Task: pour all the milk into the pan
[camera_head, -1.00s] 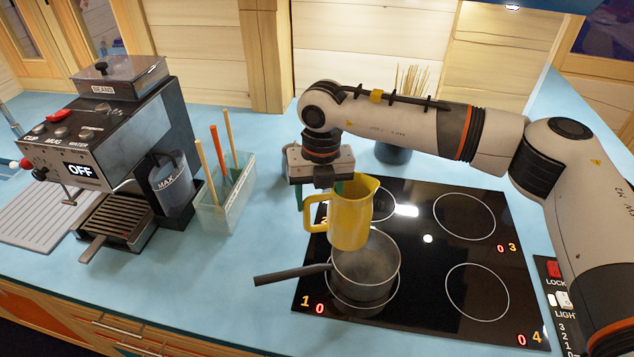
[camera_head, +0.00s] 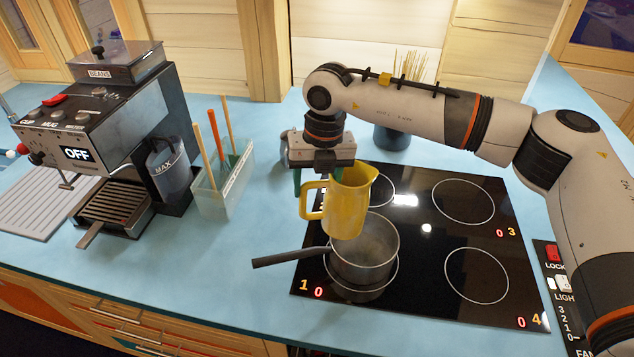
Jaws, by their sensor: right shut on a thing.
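A yellow jug (camera_head: 349,205) is held above the grey pan (camera_head: 366,262), over the pan's back left part. The jug is nearly upright with a slight tilt, its spout to the upper right. No milk stream shows, and the jug's inside is hidden. The pan sits on the front left ring of the black cooktop (camera_head: 424,240), its handle pointing left. The part of the pan's inside that shows looks grey. My right gripper (camera_head: 318,180) is shut on the yellow jug at its handle side. My left gripper is not in view.
A coffee machine (camera_head: 110,140) stands at the left, marked OFF. A clear holder with sticks (camera_head: 223,182) stands between it and the cooktop. A dark pot with dry stalks (camera_head: 392,135) stands behind the cooktop. The blue counter (camera_head: 225,270) is clear at the front left.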

